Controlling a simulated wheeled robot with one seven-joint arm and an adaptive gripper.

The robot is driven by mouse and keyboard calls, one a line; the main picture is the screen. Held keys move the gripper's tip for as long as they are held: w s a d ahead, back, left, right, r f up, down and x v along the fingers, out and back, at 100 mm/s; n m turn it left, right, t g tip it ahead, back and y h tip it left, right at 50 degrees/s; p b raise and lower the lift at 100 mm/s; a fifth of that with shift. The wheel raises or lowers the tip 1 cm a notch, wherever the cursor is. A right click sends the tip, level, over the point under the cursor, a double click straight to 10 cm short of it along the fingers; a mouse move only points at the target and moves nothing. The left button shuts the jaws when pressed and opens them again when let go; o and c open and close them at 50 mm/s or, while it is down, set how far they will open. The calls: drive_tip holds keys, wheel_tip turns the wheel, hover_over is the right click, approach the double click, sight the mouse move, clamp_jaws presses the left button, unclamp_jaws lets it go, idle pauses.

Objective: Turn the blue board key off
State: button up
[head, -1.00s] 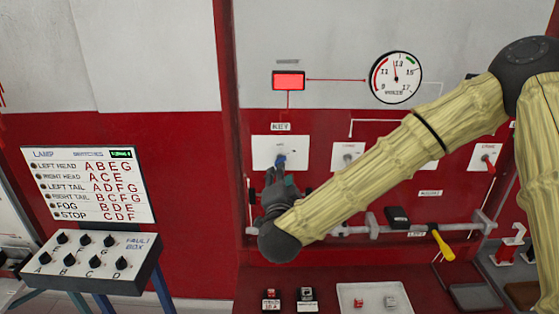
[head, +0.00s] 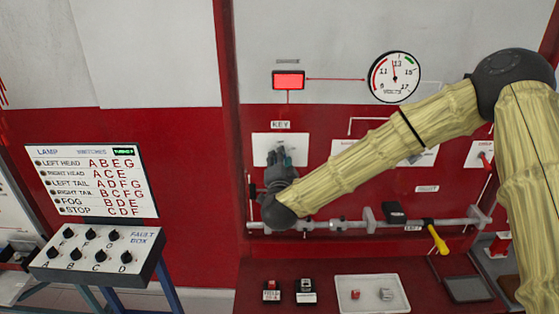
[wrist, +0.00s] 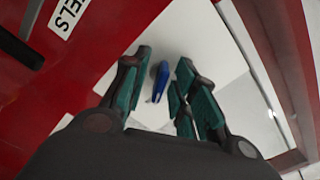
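The blue key (wrist: 160,82) stands out from a white plate in the wrist view, its handle roughly upright in that picture. My gripper (wrist: 158,78) is open, with one teal-padded finger on each side of the key. Gaps show between the key and both fingers, so neither visibly touches it. In the head view my gripper (head: 281,153) is at the white plate (head: 262,143) under the KEY label (head: 281,125). It hides the key there.
A red indicator (head: 288,80) is lit above the plate, and a volts gauge (head: 395,77) hangs to its right. A grey rail (head: 340,226) with a yellow-handled tool (head: 438,240) runs below my forearm. A fault box (head: 97,258) stands at left.

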clamp_jaws()
drive_tip(key=shift+n+b, duration=0.3)
drive_tip(key=shift+n, duration=0.2)
drive_tip(key=n+b, duration=0.2)
drive_tip(key=n, duration=0.2)
drive_tip(key=shift+f+n, duration=0.1)
drive_tip(key=shift+n, duration=0.3)
drive_tip(key=n+b, duration=0.2)
drive_tip(key=n, duration=0.4)
drive_tip(key=shift+s+f, duration=0.1)
